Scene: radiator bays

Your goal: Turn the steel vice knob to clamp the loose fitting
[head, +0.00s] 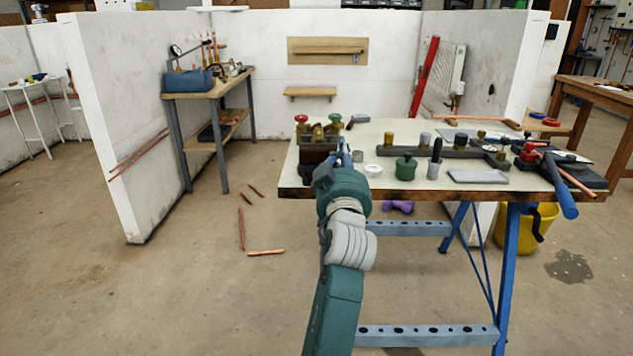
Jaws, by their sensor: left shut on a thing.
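My left arm reaches up from the bottom of the head view. Its gripper (343,155) is at the left end of the workbench, at the front right side of a dark vice-like block (315,157). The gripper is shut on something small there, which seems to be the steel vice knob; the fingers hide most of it. Brass fittings (319,132) with a red knob (301,119) and a green knob (335,118) stand on or just behind the block. I cannot tell which piece is the loose fitting, or whether it is clamped. My right gripper is not in view.
The bench top (400,133) also holds a green pot (405,168), a dark rail with fittings (465,150), a grey slab (478,176) and a red tool with a blue handle (562,185). A yellow bucket (512,232) and copper pipes (266,252) are on the floor.

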